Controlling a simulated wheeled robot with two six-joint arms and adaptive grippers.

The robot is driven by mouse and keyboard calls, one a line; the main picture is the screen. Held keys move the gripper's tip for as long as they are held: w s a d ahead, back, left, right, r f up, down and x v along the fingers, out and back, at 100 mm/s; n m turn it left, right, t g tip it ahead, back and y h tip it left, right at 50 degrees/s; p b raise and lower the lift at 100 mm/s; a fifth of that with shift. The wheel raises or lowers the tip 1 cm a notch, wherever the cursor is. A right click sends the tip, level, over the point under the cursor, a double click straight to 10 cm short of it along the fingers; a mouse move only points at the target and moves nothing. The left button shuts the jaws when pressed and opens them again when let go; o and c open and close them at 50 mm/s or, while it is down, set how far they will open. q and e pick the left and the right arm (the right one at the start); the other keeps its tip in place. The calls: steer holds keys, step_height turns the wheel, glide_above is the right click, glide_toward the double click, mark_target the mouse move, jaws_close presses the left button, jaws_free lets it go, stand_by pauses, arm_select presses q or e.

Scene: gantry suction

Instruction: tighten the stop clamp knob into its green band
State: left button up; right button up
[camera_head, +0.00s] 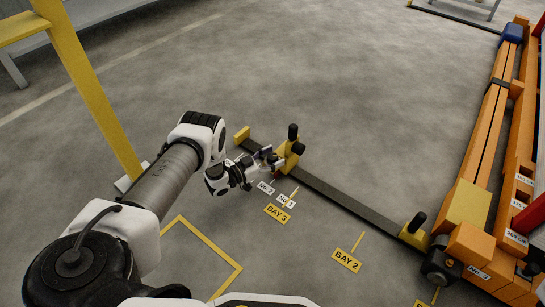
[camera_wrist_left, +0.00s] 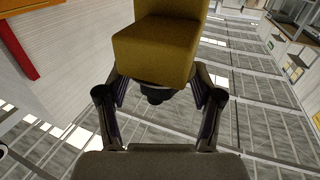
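The yellow stop clamp (camera_head: 291,157) sits on a dark floor rail, with an upright black post (camera_head: 292,132) and a round black knob (camera_head: 299,149) on it. My left gripper (camera_head: 273,158) is close against its left side. In the left wrist view the yellow block (camera_wrist_left: 155,45) fills the top middle. A dark round knob (camera_wrist_left: 156,95) shows below it, between the fingers of my left gripper (camera_wrist_left: 160,82). The fingers stand apart, with gaps visible beside the knob. I cannot see a green band or scale. My right gripper is out of view.
The dark rail (camera_head: 345,197) runs right to another yellow stop with a black handle (camera_head: 415,226). Orange gantry beams (camera_head: 482,150) stand at the right. A yellow post (camera_head: 90,85) rises at the left. Floor labels BAY 3 (camera_head: 277,213) and BAY 2 (camera_head: 346,260) lie in front. Open floor lies behind.

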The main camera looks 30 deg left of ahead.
arm_select(q)
steer(key=v, duration=1.2)
